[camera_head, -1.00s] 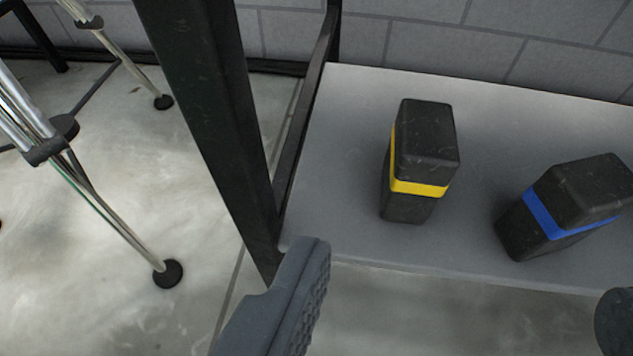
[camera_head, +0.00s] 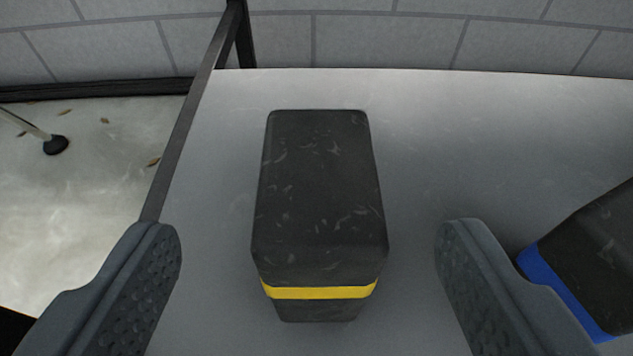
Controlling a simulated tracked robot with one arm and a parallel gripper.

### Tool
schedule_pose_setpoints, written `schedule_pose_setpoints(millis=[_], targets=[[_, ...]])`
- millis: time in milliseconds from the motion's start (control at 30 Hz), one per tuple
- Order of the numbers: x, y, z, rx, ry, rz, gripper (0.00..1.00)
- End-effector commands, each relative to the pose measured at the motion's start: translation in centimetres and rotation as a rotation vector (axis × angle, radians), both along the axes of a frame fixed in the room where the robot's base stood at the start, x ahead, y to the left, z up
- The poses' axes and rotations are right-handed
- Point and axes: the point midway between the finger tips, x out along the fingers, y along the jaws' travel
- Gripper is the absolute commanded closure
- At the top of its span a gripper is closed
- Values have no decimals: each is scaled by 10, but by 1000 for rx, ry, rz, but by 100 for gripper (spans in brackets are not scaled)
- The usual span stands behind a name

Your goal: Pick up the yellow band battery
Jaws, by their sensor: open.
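The yellow band battery (camera_head: 319,205) is a black block with a yellow stripe low on its visible side. It stands upright on a grey shelf (camera_head: 420,130), near the middle of the view. My gripper (camera_head: 308,270) is open, with one finger to the left of the battery and one to the right. There is a visible gap on both sides, and neither finger appears to touch it. The battery's lower end is partly hidden beneath its top.
A blue band battery (camera_head: 595,260) stands at the right edge, partly hidden behind my right finger. A dark frame bar (camera_head: 190,125) runs along the shelf's left edge. A grey block wall (camera_head: 380,40) is behind. Pale floor with a stand's foot (camera_head: 55,145) lies left.

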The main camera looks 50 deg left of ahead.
Motion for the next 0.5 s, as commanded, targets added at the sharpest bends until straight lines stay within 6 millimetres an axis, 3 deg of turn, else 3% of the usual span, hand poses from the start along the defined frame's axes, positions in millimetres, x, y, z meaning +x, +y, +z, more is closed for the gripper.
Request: schedule_pose_setpoints(millis=[500], targets=[[32,34,-23,-2,-2,-1,29]])
